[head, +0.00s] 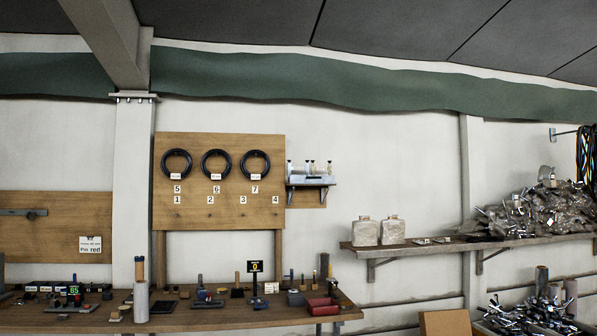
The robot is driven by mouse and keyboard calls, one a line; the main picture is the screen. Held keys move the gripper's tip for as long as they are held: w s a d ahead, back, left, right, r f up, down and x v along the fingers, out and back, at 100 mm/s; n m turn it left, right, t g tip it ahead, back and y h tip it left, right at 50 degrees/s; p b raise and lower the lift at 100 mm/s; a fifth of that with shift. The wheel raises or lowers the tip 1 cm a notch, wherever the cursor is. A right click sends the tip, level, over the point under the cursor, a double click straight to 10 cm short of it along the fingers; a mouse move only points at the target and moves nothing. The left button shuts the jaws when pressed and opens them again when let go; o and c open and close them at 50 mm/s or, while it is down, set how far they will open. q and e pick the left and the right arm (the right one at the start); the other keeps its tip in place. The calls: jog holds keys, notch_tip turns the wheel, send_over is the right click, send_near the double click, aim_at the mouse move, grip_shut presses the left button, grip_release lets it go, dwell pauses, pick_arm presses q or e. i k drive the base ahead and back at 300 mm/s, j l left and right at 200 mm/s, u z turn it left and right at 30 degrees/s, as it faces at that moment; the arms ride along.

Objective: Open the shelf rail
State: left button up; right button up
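A small wall shelf (311,185) hangs just right of the wooden board, with several small bottles (310,167) standing on it. A pale bar or edge (312,180) runs along the front of this shelf. It may be the rail, but it is too small to tell whether it is open or shut. Neither of my grippers shows in the head view.
A wooden board (218,145) carries three black rings. A workbench (210,318) with many tools and a red tray (322,307) stands below. A long shelf (430,248) at right holds two canisters and a metal pile. A cardboard box (446,323) sits low.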

aim_at(294, 179)
jog(key=i+j+z, duration=0.2)
jog(key=z, duration=0.15)
jog(key=i+j+z, duration=0.55)
jog(key=z, duration=0.15)
